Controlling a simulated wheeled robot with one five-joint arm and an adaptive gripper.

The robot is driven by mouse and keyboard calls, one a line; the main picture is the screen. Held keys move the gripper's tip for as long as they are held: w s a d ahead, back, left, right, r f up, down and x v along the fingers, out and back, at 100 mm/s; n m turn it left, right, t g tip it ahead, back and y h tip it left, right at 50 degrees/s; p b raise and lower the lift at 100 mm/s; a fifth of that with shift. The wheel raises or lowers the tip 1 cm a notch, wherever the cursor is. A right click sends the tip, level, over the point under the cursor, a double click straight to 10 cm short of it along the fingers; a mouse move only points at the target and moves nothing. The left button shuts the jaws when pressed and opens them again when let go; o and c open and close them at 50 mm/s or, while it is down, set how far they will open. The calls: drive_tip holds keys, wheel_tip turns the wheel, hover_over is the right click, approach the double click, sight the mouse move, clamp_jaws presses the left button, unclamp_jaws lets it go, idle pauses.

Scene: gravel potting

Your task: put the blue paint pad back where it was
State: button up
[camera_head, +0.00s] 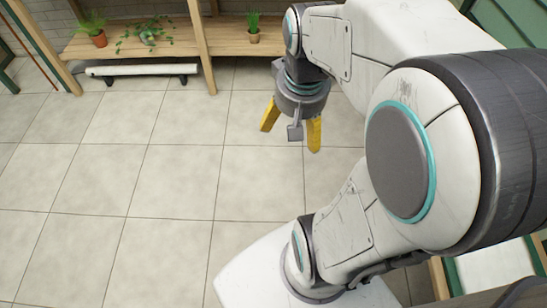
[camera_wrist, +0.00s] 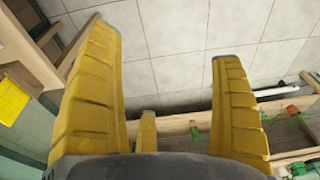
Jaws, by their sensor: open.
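My gripper (camera_head: 290,136) hangs over the tiled floor in the head view, its yellow fingers spread and pointing down. I see no blue paint pad in either view. My own arm covers much of the right side of the head view.
A wooden shelf (camera_head: 160,45) at the back holds potted plants, including a terracotta pot (camera_head: 99,39). A white cylinder (camera_head: 140,70) lies low before it. A yellow block (camera_wrist: 12,100) shows at the wrist view's left edge. The floor (camera_head: 110,170) is clear at left.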

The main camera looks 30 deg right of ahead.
drive_tip(key=s+a+f+n, duration=0.1)
drive_tip(key=s+a+n, duration=0.3)
drive_tip(key=a, duration=0.4)
drive_tip(key=shift+s+n+t+y, duration=0.3)
drive_tip(key=shift+s+n+t, duration=0.1)
drive_tip(key=shift+n, duration=0.2)
drive_tip(key=shift+w, duration=0.1)
